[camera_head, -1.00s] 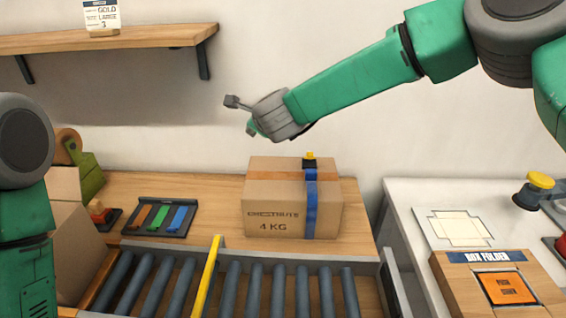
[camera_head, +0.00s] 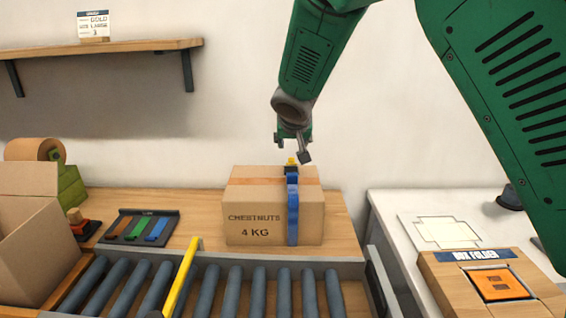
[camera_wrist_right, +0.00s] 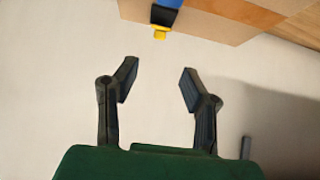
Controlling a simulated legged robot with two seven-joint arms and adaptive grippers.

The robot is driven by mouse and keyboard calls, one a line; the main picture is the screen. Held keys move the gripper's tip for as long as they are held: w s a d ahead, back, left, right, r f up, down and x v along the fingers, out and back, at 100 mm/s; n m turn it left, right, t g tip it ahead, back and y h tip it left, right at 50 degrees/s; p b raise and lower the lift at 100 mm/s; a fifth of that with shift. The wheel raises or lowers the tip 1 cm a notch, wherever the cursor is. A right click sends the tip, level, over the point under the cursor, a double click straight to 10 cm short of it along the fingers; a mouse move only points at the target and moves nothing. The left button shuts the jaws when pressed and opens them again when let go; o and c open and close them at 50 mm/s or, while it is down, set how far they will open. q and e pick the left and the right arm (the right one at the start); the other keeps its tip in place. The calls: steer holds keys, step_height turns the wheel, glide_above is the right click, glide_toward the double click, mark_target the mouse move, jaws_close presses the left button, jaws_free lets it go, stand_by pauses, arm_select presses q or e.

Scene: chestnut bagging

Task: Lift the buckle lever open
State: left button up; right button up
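The cardboard box (camera_head: 262,222) marked "CHESTNUTS 4 KG" stands on the wooden table, with a blue strap (camera_head: 293,215) over it. A buckle with a yellow lever (camera_head: 291,161) sits on top at the strap. The yellow lever also shows at the top of the right wrist view (camera_wrist_right: 160,32), next to the black buckle body (camera_wrist_right: 163,15). My right gripper (camera_head: 292,148) is just above the buckle in the head view. In the right wrist view its fingers (camera_wrist_right: 158,85) are spread wide with nothing between them, apart from the lever. My left gripper is out of view.
A roller conveyor (camera_head: 215,290) with a yellow bar (camera_head: 182,278) runs in front of the box. A tray with coloured strips (camera_head: 142,228) and an open carton (camera_head: 35,240) lie to the left. A box folder (camera_head: 480,257) is at right. A shelf (camera_head: 100,46) hangs at upper left.

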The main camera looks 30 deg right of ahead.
mark_target(291, 160)
steer(key=x, duration=1.1)
steer(key=shift+w+d+f, duration=0.15)
steer(key=shift+d+f, duration=0.05)
steer(key=shift+f, duration=0.1)
steer(key=shift+c, duration=0.5)
steer(key=c, duration=0.8)
